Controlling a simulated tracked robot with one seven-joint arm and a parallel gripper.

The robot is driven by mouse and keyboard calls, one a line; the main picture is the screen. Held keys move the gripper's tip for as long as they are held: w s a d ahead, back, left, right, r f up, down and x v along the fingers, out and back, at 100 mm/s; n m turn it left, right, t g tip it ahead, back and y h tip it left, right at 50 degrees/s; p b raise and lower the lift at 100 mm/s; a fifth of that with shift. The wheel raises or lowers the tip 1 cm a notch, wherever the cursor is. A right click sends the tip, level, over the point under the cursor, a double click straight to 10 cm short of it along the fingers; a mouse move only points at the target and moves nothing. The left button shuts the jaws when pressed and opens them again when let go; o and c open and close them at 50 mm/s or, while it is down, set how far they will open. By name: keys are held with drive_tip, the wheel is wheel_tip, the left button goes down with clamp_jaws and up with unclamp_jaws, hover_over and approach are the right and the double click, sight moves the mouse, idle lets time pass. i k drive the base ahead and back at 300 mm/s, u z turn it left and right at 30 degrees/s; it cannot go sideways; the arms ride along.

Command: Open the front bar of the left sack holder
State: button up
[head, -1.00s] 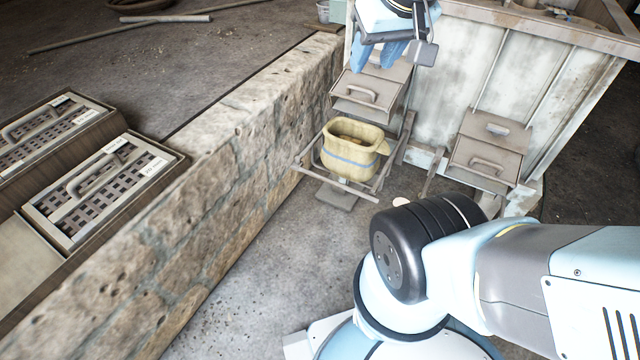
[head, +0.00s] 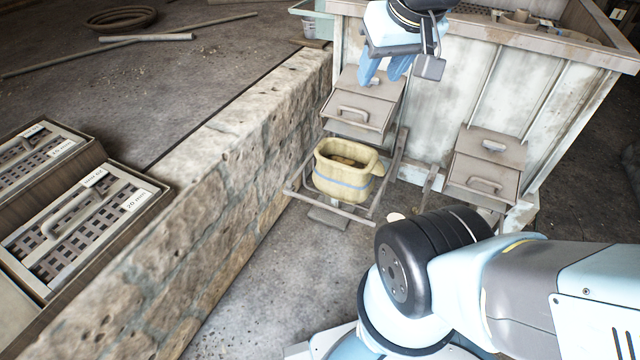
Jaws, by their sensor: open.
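The left sack holder is a frame of thin bars low in front of the left chute (head: 362,100). Its front bar (head: 318,209) runs across the near side of a yellow sack (head: 343,172) with a blue stripe. The sack stands open-topped inside the frame, with some contents showing. The bar looks closed across the sack's front, though its latch is too small to make out. My gripper (head: 386,72) has blue fingers, open and empty. It hangs in the picture above the left chute, apart from the bar and the sack.
A second chute (head: 487,165) is on the right of the pale machine box (head: 440,110). A rough stone wall (head: 225,165) runs close along the left of the holder. Concrete floor in front is clear.

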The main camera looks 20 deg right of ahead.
sight(289, 192)
drive_tip(key=z, duration=0.05)
drive_tip(key=i, duration=0.65)
drive_tip(key=u, duration=0.4)
drive_tip(key=k, duration=1.65)
drive_tip(key=z, duration=0.6)
drive_tip(key=i, duration=1)
drive_tip(key=u, duration=0.1)
